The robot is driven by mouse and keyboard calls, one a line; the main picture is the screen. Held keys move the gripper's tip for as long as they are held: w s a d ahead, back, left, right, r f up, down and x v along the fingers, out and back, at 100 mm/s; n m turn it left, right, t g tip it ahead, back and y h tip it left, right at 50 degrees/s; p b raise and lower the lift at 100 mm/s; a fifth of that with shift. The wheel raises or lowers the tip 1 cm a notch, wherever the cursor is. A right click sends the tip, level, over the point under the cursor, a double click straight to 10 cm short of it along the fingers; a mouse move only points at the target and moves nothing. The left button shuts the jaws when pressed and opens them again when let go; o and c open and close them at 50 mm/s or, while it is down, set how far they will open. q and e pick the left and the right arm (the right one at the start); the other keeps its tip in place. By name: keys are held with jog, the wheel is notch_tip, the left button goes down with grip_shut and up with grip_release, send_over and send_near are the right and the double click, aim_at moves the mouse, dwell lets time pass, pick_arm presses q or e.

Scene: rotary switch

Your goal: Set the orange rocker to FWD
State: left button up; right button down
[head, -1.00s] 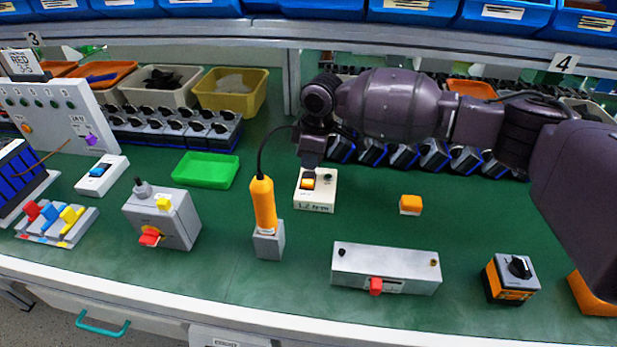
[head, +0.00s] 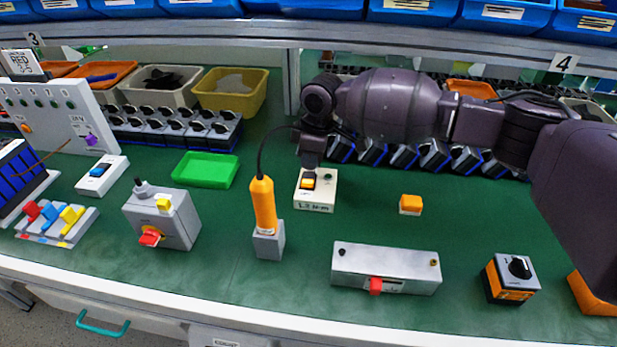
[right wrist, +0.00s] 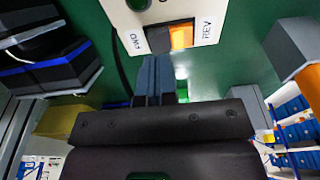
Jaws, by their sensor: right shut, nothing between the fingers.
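The orange rocker (head: 308,183) sits in a black frame on a white box (head: 316,204) near the middle of the bench. In the right wrist view the rocker (right wrist: 181,37) glows orange on the side by the REV label, and its half by the FWD label looks dark. My right gripper (head: 310,163) is shut and empty, pointing down just behind the rocker. In the right wrist view its fingers (right wrist: 154,62) end close to the rocker's dark half; I cannot tell whether they touch it. My left gripper is not in view.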

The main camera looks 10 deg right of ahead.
aim_at(310, 174)
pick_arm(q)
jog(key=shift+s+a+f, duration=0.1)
pick_arm(e)
jog(key=shift+f, duration=0.3)
dwell(0.3)
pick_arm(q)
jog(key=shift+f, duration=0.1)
pick_arm(e)
jog(key=shift+f, duration=0.45)
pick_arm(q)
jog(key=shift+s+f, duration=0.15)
pick_arm(e)
jog(key=shift+f, duration=0.45)
dwell(0.3)
jog(key=shift+r, duration=0.1)
jog(key=shift+r+p, duration=0.7)
jog(key=shift+r, duration=1.25)
jog(key=shift+r+p, duration=0.7)
jog(key=shift+r, duration=0.85)
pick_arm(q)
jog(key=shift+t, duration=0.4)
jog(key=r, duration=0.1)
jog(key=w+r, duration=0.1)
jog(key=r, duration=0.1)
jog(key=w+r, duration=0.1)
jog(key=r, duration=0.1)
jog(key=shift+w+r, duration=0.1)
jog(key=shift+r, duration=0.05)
pick_arm(e)
jog(key=shift+f, duration=0.1)
